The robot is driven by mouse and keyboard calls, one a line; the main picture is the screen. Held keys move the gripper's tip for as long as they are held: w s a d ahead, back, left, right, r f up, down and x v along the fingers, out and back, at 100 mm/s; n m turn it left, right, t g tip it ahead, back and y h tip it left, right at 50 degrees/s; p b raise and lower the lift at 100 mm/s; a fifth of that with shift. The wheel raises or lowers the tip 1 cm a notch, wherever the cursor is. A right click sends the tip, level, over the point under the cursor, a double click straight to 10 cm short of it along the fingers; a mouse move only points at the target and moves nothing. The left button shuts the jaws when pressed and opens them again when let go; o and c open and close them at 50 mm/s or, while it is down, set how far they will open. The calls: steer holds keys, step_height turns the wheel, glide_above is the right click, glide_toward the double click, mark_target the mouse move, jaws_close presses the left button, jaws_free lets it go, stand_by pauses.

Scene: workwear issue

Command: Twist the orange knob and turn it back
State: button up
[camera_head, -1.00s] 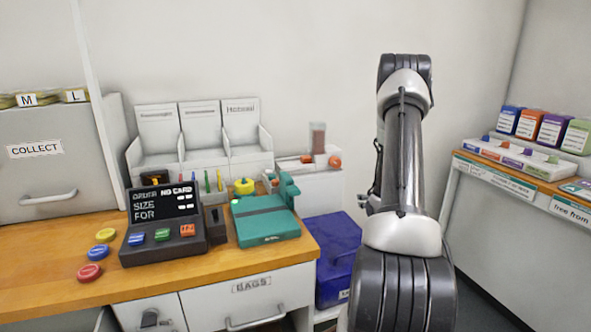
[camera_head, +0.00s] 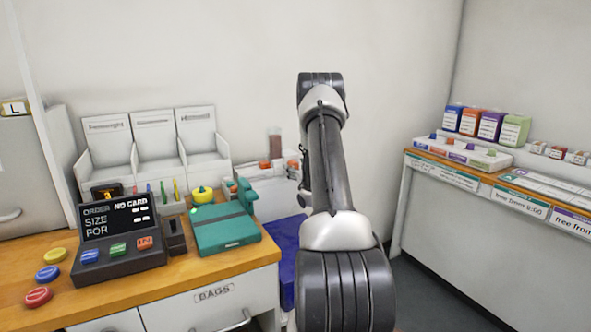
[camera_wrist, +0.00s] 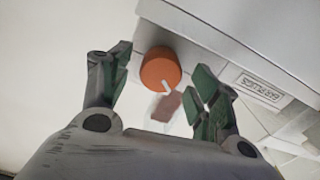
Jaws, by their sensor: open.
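The orange knob (camera_wrist: 160,68) is a round disc with a white pointer mark at its edge, on the front of a pale dispenser (camera_wrist: 225,45). In the wrist view it lies between the fingers of my gripper (camera_wrist: 163,75), which is open, with gaps visible on both sides. I cannot tell how far in depth the fingertips are from it. In the head view the knob (camera_head: 292,163) shows just left of my arm. My gripper is mostly hidden behind the arm there.
The dispenser carries an "EARPLUGS" label (camera_wrist: 263,87). A reddish tube (camera_head: 275,145) stands on it. A wooden counter (camera_head: 190,280) with an order terminal (camera_head: 120,235) and teal device (camera_head: 225,228) is at left. A blue bin (camera_head: 287,245) stands below. A shelf counter (camera_head: 480,178) is at right.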

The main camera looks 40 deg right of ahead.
steer(key=shift+w, duration=0.1)
steer(key=c, duration=1)
steer(key=shift+m, duration=0.4)
steer(key=m, duration=0.3)
steer(key=shift+d, duration=0.1)
steer(key=shift+m, duration=1.8)
